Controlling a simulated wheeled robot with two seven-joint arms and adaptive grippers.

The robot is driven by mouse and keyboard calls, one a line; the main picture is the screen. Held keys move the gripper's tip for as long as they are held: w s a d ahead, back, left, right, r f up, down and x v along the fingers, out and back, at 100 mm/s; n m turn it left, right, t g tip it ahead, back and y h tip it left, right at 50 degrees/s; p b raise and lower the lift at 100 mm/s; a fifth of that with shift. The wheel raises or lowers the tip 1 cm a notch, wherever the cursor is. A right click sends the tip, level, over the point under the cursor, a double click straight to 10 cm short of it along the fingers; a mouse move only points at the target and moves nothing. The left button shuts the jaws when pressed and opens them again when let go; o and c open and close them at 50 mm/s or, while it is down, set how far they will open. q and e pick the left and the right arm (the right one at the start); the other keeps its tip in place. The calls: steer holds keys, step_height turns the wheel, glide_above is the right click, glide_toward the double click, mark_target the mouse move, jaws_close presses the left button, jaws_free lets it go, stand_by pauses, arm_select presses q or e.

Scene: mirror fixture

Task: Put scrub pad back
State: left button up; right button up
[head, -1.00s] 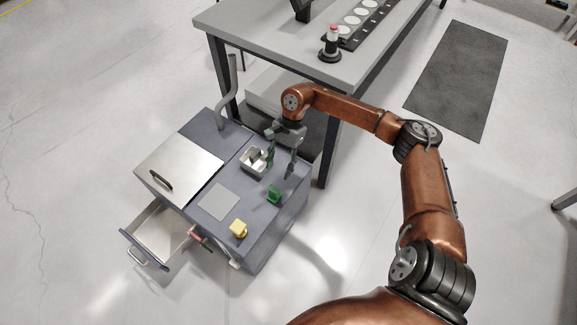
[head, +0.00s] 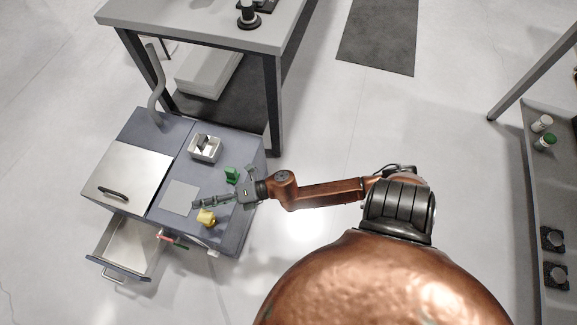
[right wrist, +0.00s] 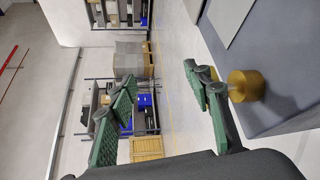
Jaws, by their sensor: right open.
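No thing is clearly recognisable as the scrub pad. A small green piece (head: 232,174) stands on the blue-grey cart top (head: 228,233), and a small yellow piece (head: 206,218) sits nearer the cart's front edge. The yellow piece, rounded, also shows in the right wrist view (right wrist: 247,86), beside and partly behind a finger. My right gripper (head: 222,186) is over the cart top, fingers spread wide, with nothing between them; its green-faced fingers show in the right wrist view (right wrist: 160,73). One finger passes just above the yellow piece in the head view; contact cannot be told. My left gripper is not in view.
A flat grey square (head: 180,198) lies on the cart top. A metal bin (head: 205,150) stands behind it. A steel lid (head: 125,178) covers the left side, above an open drawer (head: 127,245). A workbench (head: 190,30) is behind; a shelf (head: 550,190) is at right.

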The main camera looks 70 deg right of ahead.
steer(key=s+d+f+m+g+h, duration=0.3)
steer(key=s+d+f+m+h, duration=0.4)
steer(key=s+f+m, duration=0.7)
steer(key=s+a+f+m+g, duration=0.1)
steer(key=s+f+m+g, duration=0.1)
steer(key=s+m, duration=0.2)
steer(key=s+a+f+m+g, duration=0.2)
steer(key=s+m+g, duration=0.1)
steer(key=s, duration=0.8)
steer(key=s+a+f+m+g, duration=0.2)
steer(key=s+m+g, duration=0.1)
steer(key=s+m, duration=0.3)
steer(key=shift+s, duration=1.2)
steer(key=shift+c, duration=0.5)
